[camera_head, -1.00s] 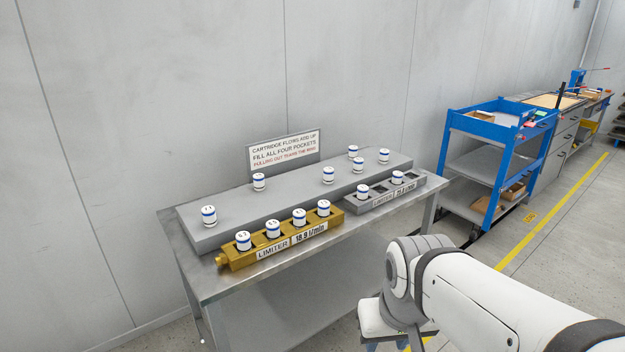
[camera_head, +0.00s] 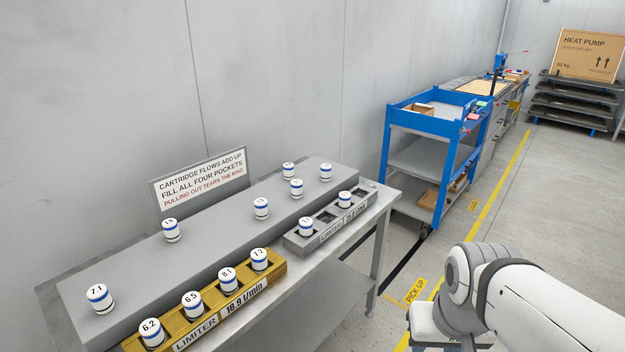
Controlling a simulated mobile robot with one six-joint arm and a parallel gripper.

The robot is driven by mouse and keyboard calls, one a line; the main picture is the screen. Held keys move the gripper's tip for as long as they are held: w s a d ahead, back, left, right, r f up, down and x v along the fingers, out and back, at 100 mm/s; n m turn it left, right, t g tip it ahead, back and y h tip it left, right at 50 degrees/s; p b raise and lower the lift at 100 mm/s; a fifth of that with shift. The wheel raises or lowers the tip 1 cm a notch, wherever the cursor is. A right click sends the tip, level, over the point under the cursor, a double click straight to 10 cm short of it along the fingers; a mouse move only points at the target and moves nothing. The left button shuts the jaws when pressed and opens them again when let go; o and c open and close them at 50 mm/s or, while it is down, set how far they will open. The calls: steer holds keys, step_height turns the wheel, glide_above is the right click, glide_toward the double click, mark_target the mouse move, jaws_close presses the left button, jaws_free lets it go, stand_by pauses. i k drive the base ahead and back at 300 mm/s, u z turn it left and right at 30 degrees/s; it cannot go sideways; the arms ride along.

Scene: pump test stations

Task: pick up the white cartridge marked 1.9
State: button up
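Several white cartridges with blue bands stand upright on a long grey raised block (camera_head: 125,265) on the table. The cartridge (camera_head: 171,230) at the left-middle of this block has a small mark that looks like 1.9, but I cannot read it surely. A cartridge marked 7.1 (camera_head: 99,298) stands nearer at the left. Farther right on the block stand more cartridges (camera_head: 261,208), with marks too small to read. My arm shows at the lower right, apart from the table. My gripper's fingers are outside the picture.
A gold limiter block (camera_head: 276,268) labelled 18.9 l/min holds cartridges in all its pockets. A sign (camera_head: 200,178) stands behind. A blue cart (camera_head: 432,125) is at the right, with clear floor beside it.

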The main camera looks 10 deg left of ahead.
mark_target(260, 204)
steer(key=z, duration=0.15)
steer(key=i, duration=0.9)
steer(key=u, duration=0.65)
steer(key=i, duration=0.65)
steer(key=u, duration=0.6)
